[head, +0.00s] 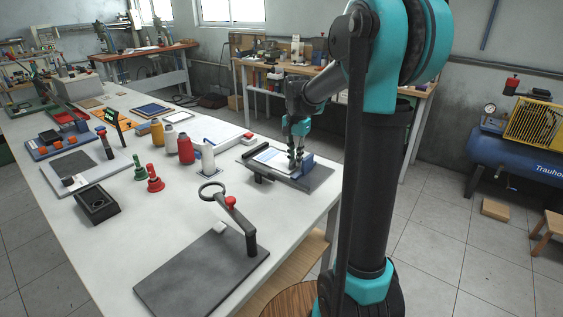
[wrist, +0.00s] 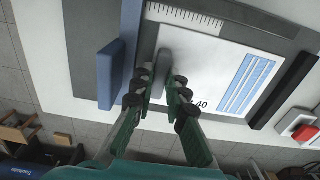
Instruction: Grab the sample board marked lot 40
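The white sample board (head: 268,155) lies on a dark grey plate near the right edge of the long table. In the wrist view the board (wrist: 213,62) has blue stripes and a printed "40" near my right finger; the rest of the marking is hidden. My gripper (head: 294,160) is low over the board's near right part, close to a blue block. In the wrist view my gripper (wrist: 164,83) has its two fingers apart, with the board's surface below them. A grey rounded shape shows between and beyond the fingertips; I cannot tell if it is a shadow.
A black bar (wrist: 285,90) lies on the other side. A post with a ring (head: 250,235) stands at the table's front.

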